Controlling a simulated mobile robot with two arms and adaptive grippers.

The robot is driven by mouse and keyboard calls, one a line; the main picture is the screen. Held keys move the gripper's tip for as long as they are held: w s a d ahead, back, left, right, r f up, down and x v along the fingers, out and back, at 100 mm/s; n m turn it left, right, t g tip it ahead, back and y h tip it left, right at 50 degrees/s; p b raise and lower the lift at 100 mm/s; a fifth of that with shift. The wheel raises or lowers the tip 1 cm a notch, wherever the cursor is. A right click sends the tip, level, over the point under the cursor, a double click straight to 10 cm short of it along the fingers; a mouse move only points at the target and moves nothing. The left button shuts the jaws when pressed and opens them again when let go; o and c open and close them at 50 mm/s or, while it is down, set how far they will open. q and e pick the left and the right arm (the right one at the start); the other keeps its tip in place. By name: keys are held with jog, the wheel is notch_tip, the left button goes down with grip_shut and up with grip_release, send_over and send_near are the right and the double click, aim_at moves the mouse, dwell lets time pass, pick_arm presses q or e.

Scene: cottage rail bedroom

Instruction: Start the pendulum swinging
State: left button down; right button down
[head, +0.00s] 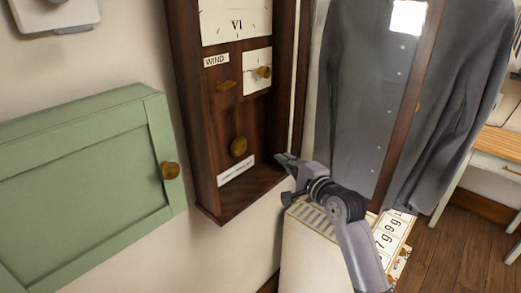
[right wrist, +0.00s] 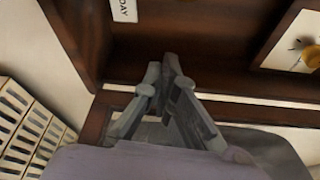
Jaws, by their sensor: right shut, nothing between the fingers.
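The pendulum (head: 238,146) is a thin brass rod with a round brass bob, hanging inside a dark wooden wall clock case (head: 214,135). It looks about upright. My right gripper (head: 281,160) is shut and empty, at the lower right side of the case, to the right of the bob and apart from it. In the right wrist view its closed fingertips (right wrist: 163,68) are in front of the dark wood, and the pendulum does not show there. My left gripper is not in view.
The clock's glass door (head: 408,100) seems to stand open to the right, before a grey coat (head: 465,90). A brass knob on a white plate (head: 255,82) and a "WIND" label (head: 216,60) are above the bob. A green cabinet door (head: 85,185) is at left.

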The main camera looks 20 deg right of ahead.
aim_at(239, 146)
jog(key=w, duration=0.3)
jog(key=w+p, duration=0.1)
jog(key=w, duration=0.3)
jog(key=w+p, duration=0.1)
jog(key=w, duration=0.2)
jog(key=shift+w+a+r, duration=0.1)
jog(key=shift+w+a, duration=0.05)
jog(key=shift+a, duration=0.1)
jog(key=a, duration=0.1)
jog(key=s+a+p, duration=0.1)
jog(key=a+p, duration=0.1)
jog(key=shift+s+a+r, duration=0.1)
jog(key=shift+s+r, duration=0.25)
jog(key=shift+s+a, duration=0.1)
jog(key=shift+a, duration=0.15)
jog(key=shift+f, duration=0.1)
